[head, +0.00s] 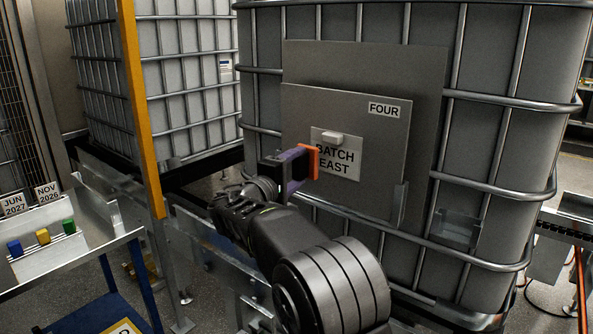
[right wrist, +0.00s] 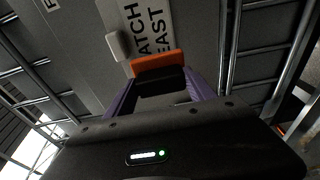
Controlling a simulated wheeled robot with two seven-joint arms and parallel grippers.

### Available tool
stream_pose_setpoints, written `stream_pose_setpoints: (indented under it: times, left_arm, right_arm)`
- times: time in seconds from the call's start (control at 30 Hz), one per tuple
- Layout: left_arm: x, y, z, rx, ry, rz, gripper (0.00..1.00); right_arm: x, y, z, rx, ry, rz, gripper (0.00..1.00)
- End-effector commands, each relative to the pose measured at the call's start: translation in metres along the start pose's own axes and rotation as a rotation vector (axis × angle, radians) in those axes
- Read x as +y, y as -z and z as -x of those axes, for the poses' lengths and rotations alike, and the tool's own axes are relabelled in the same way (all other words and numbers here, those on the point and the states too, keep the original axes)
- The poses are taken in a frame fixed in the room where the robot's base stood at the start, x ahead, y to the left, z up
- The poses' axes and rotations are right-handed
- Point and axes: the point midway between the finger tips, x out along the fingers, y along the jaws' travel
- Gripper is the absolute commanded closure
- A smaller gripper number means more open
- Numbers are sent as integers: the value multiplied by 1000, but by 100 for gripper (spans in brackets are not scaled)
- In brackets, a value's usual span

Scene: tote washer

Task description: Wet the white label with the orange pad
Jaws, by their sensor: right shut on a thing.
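The white label (head: 345,166) reads "BATCH EAST" and is flat on a grey plate on the front of the large caged tank; it shows sideways in the right wrist view (right wrist: 158,32). A small pale block (head: 333,138) sticks out at its top. My right gripper (head: 301,165) has purple fingers and is shut on the orange pad (head: 315,161), whose dark body sits between the fingers in the right wrist view (right wrist: 160,63). The pad's orange face is at the label's left edge, covering part of the lettering; I cannot tell whether it touches. My left gripper is out of view.
A smaller "FOUR" label (head: 384,109) is higher on the same plate (head: 300,110). Metal cage bars (head: 490,188) surround the tank. A yellow post (head: 137,110) stands left. A bench with coloured blocks (head: 43,237) is at the lower left.

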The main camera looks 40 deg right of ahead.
Motion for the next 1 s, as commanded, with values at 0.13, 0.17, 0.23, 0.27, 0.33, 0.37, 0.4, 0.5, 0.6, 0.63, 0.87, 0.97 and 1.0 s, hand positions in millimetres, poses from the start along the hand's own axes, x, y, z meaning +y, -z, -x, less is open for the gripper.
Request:
stream_pose_setpoints:
  times: [0.13, 0.17, 0.23, 0.27, 0.33, 0.37, 0.4, 0.5, 0.6, 0.63, 0.87, 0.97, 1.0]
  left_arm:
    - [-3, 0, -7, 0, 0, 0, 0]
    - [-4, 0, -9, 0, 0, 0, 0]
    - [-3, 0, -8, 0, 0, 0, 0]
    - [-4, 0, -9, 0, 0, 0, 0]
    - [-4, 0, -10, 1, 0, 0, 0]
    - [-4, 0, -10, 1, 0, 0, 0]
    - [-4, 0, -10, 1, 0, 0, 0]
    - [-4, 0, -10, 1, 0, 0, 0]
    - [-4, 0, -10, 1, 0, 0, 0]
    - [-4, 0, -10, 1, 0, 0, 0]
    - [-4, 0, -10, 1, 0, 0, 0]
    - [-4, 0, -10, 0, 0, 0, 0]
    - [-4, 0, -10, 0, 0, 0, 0]
  right_arm:
    - [-2, 0, 1, 0, 1, -3, 79]
    - [-3, -1, 2, 0, 1, -3, 79]
    - [-1, -2, -2, -1, 1, -1, 79]
    - [-1, -2, -5, -1, 1, -1, 79]
    - [-1, -3, -10, -2, 1, -1, 79]
    - [-1, -3, -12, -2, 1, -1, 79]
    - [-1, -3, -14, -1, 1, -2, 79]
    - [0, -3, -17, 0, 1, -2, 79]
    - [0, -3, -18, 1, 2, -2, 79]
    - [0, -3, -18, 1, 2, -1, 79]
    - [0, -3, -18, 0, 2, -1, 79]
    - [0, -3, -18, 0, 2, -1, 79]
    - [0, -3, -18, 0, 2, -1, 79]
